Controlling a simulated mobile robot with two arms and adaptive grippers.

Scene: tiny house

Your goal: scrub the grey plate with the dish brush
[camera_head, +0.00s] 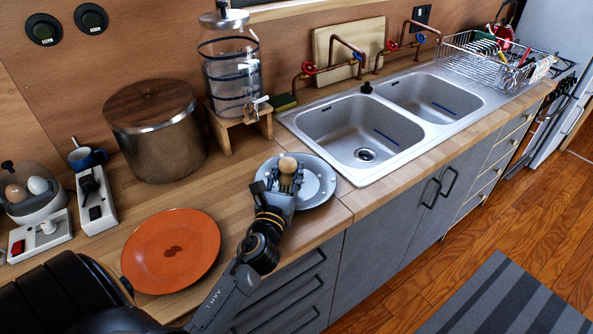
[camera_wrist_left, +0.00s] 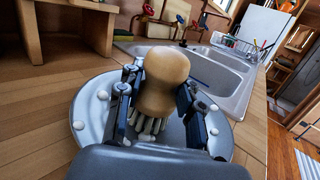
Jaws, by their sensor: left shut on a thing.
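The grey plate (camera_head: 318,184) lies on the wooden counter left of the sink, with several small white blobs on it. It fills the lower part of the left wrist view (camera_wrist_left: 88,112). The dish brush (camera_head: 288,165) has a round wooden head and pale bristles. My left gripper (camera_head: 284,182) is shut on the brush above the plate. In the left wrist view the fingers of the gripper (camera_wrist_left: 160,100) sit on both sides of the wooden head (camera_wrist_left: 165,75), and the bristles point down at the plate. I cannot tell whether the bristles touch it. My right gripper is not in view.
A double sink (camera_head: 365,125) is to the right. A glass dispenser (camera_head: 231,70) on a wooden stand and a metal pot (camera_head: 155,130) stand behind. A dish rack (camera_head: 490,62) is at the far right.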

